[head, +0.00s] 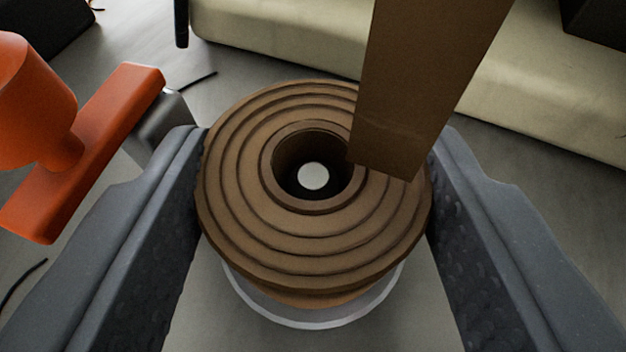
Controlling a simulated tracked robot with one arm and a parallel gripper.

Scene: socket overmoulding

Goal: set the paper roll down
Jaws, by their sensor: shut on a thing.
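The paper roll (240,215) is brown with ridged rings on its top face and a round hollow core. It sits between the two dark grey fingers of my gripper (316,205), which are shut on its left and right sides. A white spot shows down through the core. A pale round rim (315,318) shows just below the roll's near edge; I cannot tell whether the roll touches it. A flat brown strip (425,85) rises across the roll's far right side and covers part of it.
An orange object (85,150) with a rounded body and a flat bar is close on the left, near my left finger. A long cream-coloured block (285,35) runs across the back. Dark objects (595,20) stand at the top corners. Bare grey floor (240,70) shows between.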

